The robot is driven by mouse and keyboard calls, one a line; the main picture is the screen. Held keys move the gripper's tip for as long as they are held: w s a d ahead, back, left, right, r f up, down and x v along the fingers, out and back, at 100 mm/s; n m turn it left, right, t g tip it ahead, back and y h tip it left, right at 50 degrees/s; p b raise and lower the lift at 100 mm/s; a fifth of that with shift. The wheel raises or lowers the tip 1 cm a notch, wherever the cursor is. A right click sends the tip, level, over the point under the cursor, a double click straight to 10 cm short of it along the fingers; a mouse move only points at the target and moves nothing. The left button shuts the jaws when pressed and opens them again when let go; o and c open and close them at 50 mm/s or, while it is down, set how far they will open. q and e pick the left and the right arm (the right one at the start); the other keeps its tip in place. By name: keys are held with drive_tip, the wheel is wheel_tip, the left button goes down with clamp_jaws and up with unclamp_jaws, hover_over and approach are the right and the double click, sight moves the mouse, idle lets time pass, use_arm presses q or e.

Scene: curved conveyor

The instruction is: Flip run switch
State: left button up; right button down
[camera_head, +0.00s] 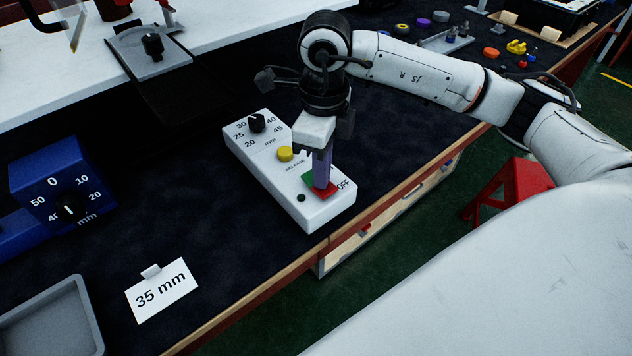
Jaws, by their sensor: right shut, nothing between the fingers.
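The white control box (310,212) lies on the dark bench top near its front edge. It carries a black dial (257,122) with numbers 20 to 45, a yellow RELEASE button (285,154), and a run switch (328,190) with a green part and a red part marked OFF. My right gripper (321,183) points down at the switch, its purplish fingers shut with nothing between them. The fingertips are at or just above the red part, and contact cannot be told. They hide some of the switch. My left gripper is not in view.
A blue box (60,178) with an mm dial stands at the left. A 35 mm card (162,290) and a grey tray (50,322) are at the front left. Small coloured parts lie at the back right. A red stool (510,190) stands beyond the bench edge.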

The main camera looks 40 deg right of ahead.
wheel_tip(320, 180, up, 7)
drive_tip(key=p, duration=0.4)
drive_tip(key=shift+p, duration=0.3)
drive_tip(key=shift+f, duration=0.1)
idle(0.5)
